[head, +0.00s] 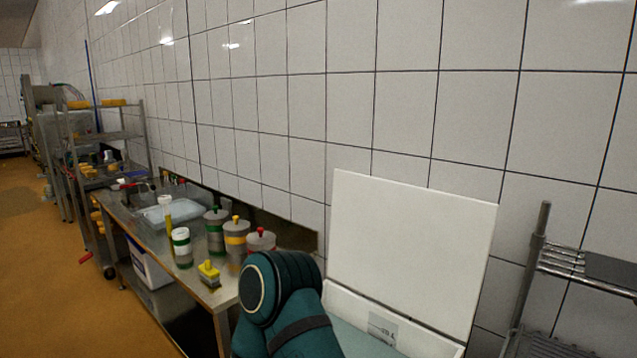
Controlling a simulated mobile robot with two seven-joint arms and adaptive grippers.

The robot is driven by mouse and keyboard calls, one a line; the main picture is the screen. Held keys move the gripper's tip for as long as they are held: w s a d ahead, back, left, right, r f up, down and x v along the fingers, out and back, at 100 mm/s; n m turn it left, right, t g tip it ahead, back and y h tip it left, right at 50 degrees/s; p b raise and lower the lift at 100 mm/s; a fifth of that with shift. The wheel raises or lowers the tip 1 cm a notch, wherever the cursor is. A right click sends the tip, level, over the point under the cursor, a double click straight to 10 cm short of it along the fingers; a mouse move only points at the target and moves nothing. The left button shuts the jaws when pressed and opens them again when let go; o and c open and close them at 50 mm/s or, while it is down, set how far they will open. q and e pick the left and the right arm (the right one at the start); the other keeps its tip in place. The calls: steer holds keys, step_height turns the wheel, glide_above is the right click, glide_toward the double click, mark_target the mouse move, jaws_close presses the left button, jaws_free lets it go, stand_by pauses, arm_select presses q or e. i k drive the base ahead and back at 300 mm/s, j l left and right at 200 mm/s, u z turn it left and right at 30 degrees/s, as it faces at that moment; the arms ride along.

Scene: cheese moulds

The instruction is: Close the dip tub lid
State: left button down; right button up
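The dip tub (425,338) is at the bottom right of the head view, a white box with a small printed label on it. Its lid (410,250) is a large flat white panel. The lid stands open, nearly upright and leaning slightly back toward the tiled wall. A pale greenish surface shows inside the tub at the bottom edge. The near part of the tub is cut off by the frame. One of my teal arm links covers the area at the tub's left. Neither gripper shows in the view.
A steel table (217,297) left of the tub holds several cylindrical moulds, a small yellow-topped piece (209,273) and a clear plastic bin (168,213). A metal rack (535,262) stands close on the tub's right. Open orange floor (60,300) lies at the far left.

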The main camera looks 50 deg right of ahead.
mark_target(421, 253)
steer(key=i+z, duration=0.4)
steer(key=i+j+z, duration=0.15)
steer(key=z, duration=0.2)
steer(key=i+j+z, duration=0.25)
steer(key=z, duration=0.15)
steer(key=i+j+z, duration=0.15)
steer(key=z, duration=0.2)
steer(key=i+j+z, duration=0.1)
steer(key=z, duration=0.3)
steer(key=j+z, duration=0.35)
steer(key=i, duration=0.05)
